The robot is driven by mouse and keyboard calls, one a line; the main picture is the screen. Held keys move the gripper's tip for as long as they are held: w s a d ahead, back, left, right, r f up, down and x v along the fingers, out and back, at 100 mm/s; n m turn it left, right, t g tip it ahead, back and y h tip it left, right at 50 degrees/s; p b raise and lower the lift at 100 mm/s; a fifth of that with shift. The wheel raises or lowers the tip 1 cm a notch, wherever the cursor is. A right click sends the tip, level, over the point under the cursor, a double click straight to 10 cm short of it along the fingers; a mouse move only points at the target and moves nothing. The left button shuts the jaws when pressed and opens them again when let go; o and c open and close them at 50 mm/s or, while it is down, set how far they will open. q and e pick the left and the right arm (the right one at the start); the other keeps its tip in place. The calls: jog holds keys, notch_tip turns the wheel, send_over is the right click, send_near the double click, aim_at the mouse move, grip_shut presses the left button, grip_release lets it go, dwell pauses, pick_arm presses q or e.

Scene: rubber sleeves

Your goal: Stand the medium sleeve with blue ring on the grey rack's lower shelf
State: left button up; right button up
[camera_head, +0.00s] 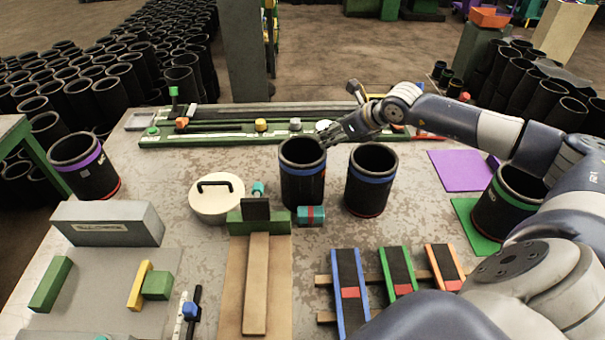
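Two black sleeves with blue rings stand upright on the table in the head view. My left gripper is not in view.
A purple-ringed sleeve (86,172) stands at the left and a green-ringed one (507,208) on a green mat (463,213) at the right. A white lidded pot (216,207), a teal-and-red block (311,216) and a green-ended wooden fixture (257,290) are near the blue-ringed sleeves.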

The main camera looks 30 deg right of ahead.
aim_at(320, 141)
jog(key=p+x, duration=0.1)
jog(key=x, duration=0.2)
jog(key=p+x, duration=0.1)
jog(key=shift+w+a+f+p, duration=0.1)
jog(key=shift+a+f+p, duration=0.1)
jog(key=shift+a+p, duration=0.15)
jog(key=shift+w+f, duration=0.2)
jog(key=shift+f, duration=0.05)
grip_shut()
jog(key=shift+r, duration=0.15)
